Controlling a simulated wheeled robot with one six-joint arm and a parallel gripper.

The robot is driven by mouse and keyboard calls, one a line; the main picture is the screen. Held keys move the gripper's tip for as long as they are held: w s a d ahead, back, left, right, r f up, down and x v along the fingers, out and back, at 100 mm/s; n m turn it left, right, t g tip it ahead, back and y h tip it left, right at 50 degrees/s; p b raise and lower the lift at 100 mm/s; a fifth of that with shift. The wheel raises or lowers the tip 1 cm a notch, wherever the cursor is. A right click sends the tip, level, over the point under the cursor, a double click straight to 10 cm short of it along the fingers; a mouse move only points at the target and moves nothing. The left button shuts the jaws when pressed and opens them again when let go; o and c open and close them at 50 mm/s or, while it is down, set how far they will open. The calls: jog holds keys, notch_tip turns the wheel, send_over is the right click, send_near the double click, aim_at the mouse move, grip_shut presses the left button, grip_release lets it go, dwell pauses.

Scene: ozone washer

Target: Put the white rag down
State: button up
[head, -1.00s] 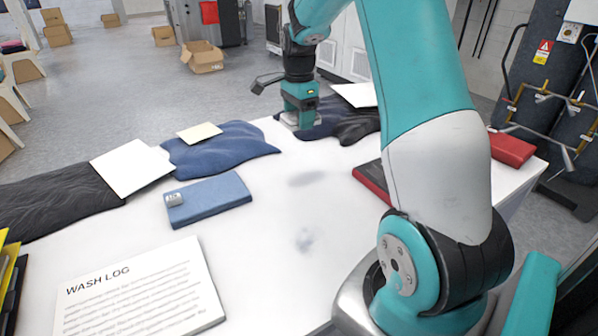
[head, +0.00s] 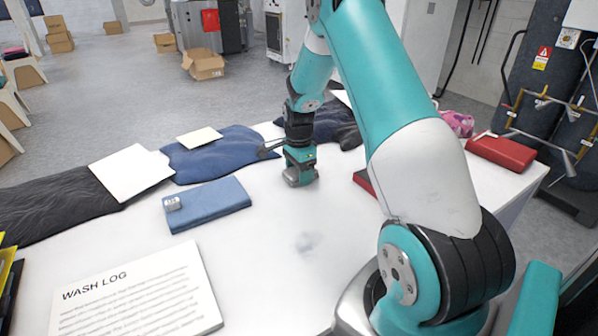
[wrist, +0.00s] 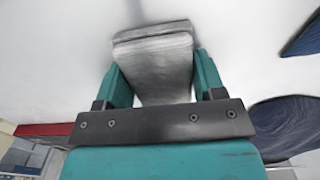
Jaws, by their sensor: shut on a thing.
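My gripper (head: 300,180) points down over the bare middle of the white table. In the wrist view my gripper (wrist: 161,75) has a teal finger on each side of the white rag (wrist: 155,68), a folded, greyish-white pad, and is shut on it. In the head view only a small grey part of the rag shows low between the fingers. The rag is at or just above the tabletop; I cannot tell whether it touches.
Dark blue garment (head: 220,153) and black garment (head: 60,205) lie at left, with paper cards on them. Another dark garment (head: 338,125) is behind my gripper. A faint smudge (head: 306,242) marks the clear table in front.

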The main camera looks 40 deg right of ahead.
jog(key=o, duration=1)
jog(key=shift+f, duration=0.1)
jog(key=shift+o, duration=0.2)
